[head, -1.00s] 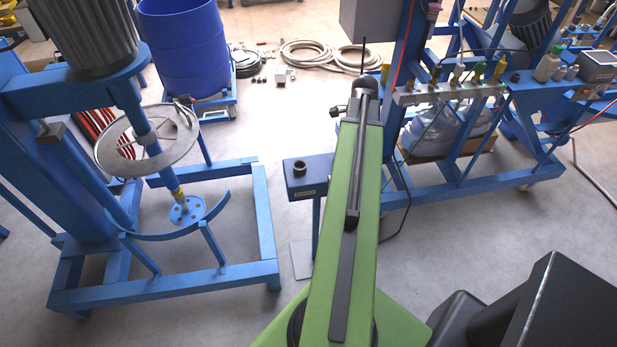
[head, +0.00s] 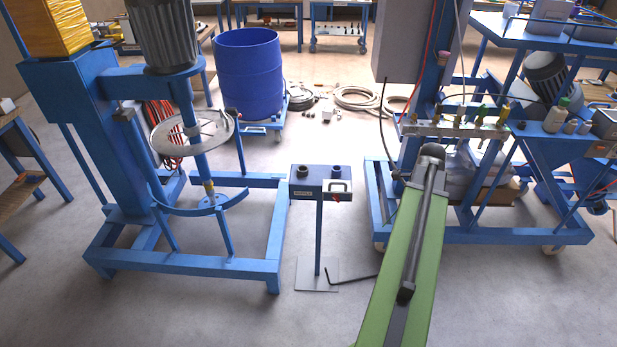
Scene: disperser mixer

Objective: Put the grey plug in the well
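A small blue stand (head: 312,188) with a flat top stands on the floor in the middle of the head view. Two short dark round pieces are on its top, a left one (head: 302,171) and a right one (head: 336,171). They are too small to tell which is a plug and which is a well. A pale square plate (head: 338,187) and a small red part are near the stand's front right. My green arm reaches up from the bottom, right of the stand. My gripper cannot be made out at its far end.
A blue mixer frame with a round metal disc (head: 193,138) stands left, with a blue drum (head: 249,72) behind. A blue rig with a valve rail (head: 455,130) stands right. A black bent rod (head: 350,279) is near the stand's foot.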

